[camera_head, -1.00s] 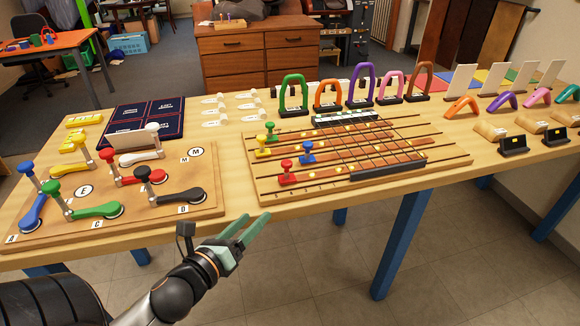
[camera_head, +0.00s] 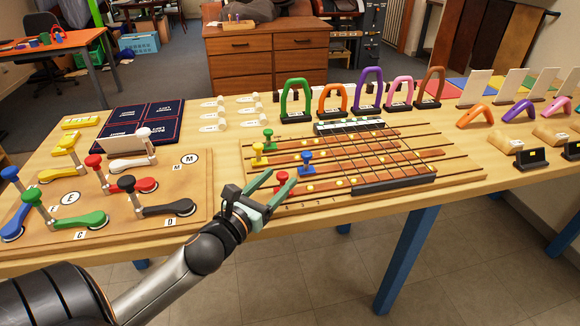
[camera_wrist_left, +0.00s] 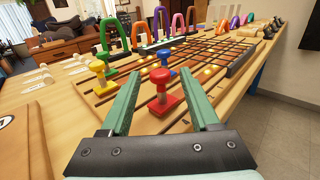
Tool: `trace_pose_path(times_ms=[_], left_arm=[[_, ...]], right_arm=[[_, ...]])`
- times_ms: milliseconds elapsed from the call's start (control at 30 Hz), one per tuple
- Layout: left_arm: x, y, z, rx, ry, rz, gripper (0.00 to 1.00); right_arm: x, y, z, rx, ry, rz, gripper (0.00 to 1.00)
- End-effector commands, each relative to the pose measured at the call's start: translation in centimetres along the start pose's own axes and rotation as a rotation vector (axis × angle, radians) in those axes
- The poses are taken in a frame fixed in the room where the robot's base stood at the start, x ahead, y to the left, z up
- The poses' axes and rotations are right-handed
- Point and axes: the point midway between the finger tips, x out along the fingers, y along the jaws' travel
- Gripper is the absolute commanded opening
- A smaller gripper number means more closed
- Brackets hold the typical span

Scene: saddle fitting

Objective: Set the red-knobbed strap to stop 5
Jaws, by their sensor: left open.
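The red-knobbed strap slider (camera_head: 281,180) stands upright on the nearest rail of the wooden strap board (camera_head: 443,179), near its left end. My left gripper (camera_head: 272,185) is open, its green fingers at the red knob. In the left wrist view the red knob (camera_wrist_left: 160,75) and its red base stand between the two spread fingers (camera_wrist_left: 162,95), with a gap on each side. Blue (camera_head: 306,160), yellow (camera_head: 259,151) and green (camera_head: 268,138) knobs stand on the rails behind. Small numbers on the board's front edge are too small to read surely. My right gripper is out of view.
A lever board (camera_head: 200,222) with coloured handles lies to the left. Coloured arches, such as the purple one (camera_head: 356,88), stand behind the strap board. A black bar (camera_head: 393,185) lies across the rails at the right. The floor in front of the table is clear.

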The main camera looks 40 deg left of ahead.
Motion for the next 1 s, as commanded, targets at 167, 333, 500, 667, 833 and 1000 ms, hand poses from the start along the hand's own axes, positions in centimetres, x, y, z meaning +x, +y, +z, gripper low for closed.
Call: trace_pose_path(times_ms=[167, 333, 500, 667, 833, 1000], left_arm=[[2.8, 0.0, 0.1, 0.0, -0.003, 0.0, 0.62], [4.6, 0.0, 0.1, -0.001, -0.002, 0.001, 0.62], [5.5, 0.0, 0.0, 0.0, 0.0, 0.0, 0.62], [5.7, 0.0, 0.0, 0.0, 0.001, -0.001, 0.62], [5.7, 0.0, 0.0, 0.0, 0.001, 0.0, 0.61], [5.7, 0.0, 0.0, 0.0, 0.001, 0.0, 0.42]], right_arm=[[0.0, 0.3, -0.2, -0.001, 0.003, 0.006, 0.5], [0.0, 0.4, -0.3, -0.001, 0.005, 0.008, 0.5], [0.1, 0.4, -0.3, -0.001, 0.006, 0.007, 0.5], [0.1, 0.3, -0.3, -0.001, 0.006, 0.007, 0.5], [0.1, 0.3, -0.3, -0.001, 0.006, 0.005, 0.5], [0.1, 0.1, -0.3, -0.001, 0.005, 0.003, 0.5]])
